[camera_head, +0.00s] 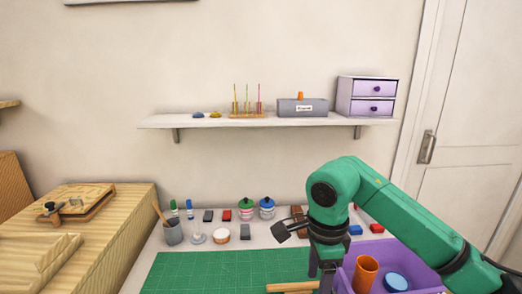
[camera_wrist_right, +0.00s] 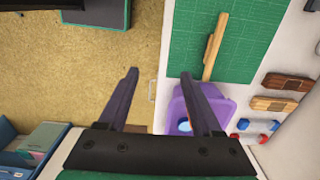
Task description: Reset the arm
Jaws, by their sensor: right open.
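My right arm comes in from the right in the head view and bends down at the front of the table. In the right wrist view my right gripper (camera_wrist_right: 159,76) is open, with nothing between its fingers. Its gap lies over the floor and the table's edge, left of most of the purple bin (camera_wrist_right: 222,107). One finger overlaps the bin's near side. In the head view the bin (camera_head: 432,278) holds an orange cup (camera_head: 365,272) and a blue round item (camera_head: 396,282). My left gripper is in neither view.
The green mat (camera_head: 200,270) carries a wooden stick (camera_wrist_right: 214,47). Behind it stand a brush cup (camera_head: 173,233), lidded jars (camera_head: 267,208) and small inkpads. A wall shelf (camera_head: 220,121) is above. A blue crate (camera_wrist_right: 14,165) shows lower left in the wrist view.

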